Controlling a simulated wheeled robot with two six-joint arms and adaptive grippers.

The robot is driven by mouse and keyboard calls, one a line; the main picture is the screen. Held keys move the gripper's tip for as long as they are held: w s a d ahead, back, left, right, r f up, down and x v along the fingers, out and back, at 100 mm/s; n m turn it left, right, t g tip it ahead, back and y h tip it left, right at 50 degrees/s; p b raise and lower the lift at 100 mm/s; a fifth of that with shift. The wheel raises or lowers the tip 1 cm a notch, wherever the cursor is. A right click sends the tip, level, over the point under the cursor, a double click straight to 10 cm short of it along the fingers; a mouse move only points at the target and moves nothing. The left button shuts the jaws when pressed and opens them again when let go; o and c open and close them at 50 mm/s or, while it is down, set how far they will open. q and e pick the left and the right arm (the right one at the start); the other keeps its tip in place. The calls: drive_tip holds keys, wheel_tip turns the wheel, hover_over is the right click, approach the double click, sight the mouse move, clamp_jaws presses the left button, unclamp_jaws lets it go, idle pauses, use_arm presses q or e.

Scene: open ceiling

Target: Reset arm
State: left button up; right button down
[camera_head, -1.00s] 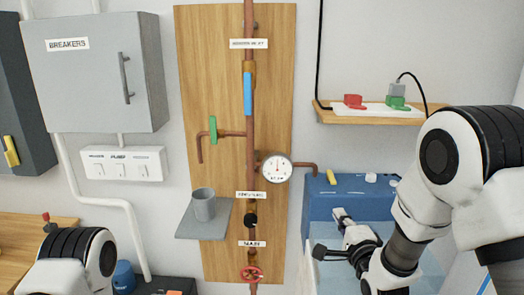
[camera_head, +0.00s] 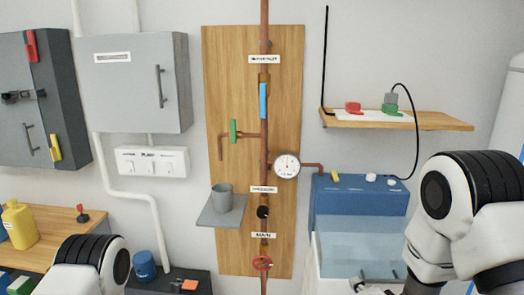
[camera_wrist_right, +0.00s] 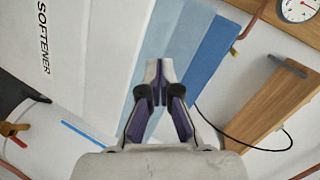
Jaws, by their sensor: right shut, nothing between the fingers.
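My right gripper (camera_head: 374,284) shows only in part at the bottom edge of the head view, in front of the lower part of the blue softener box. In the right wrist view my right gripper (camera_wrist_right: 158,72) has its fingertips together, with nothing between them. The softener (camera_wrist_right: 80,45) with its white and blue panels lies behind the fingers there. My right arm (camera_head: 450,215) comes in from the right. My left arm (camera_head: 95,260) shows at the lower left; its gripper is out of view.
The blue box (camera_head: 360,195) stands below a wooden shelf (camera_head: 440,121) with plugs and a cable. A wooden board (camera_head: 225,75) carries copper pipes, a gauge (camera_head: 286,165) and a red valve wheel (camera_head: 262,264). A grey shelf (camera_head: 215,217) holds a cup (camera_head: 222,196). A bench (camera_head: 60,225) is at left.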

drive_tip(key=s+d+f+n+g, duration=0.1)
drive_tip(key=s+f+n+g, duration=0.35)
drive_tip(key=s+f, duration=0.7)
drive_tip(key=s+f+n+g, duration=0.4)
drive_tip(key=s+f, duration=0.2)
drive_tip(key=s, duration=0.5)
drive_tip(key=s+d+f+n+g, duration=0.1)
drive_tip(key=s+f+n+g, duration=0.3)
drive_tip(key=s, duration=0.8)
wheel_tip(320, 180, down, 2)
drive_tip(key=shift+f+g+h, duration=0.25)
drive_tip(key=shift+g+h, duration=0.15)
drive_tip(key=shift+g, duration=0.25)
drive_tip(key=shift+n, duration=0.25)
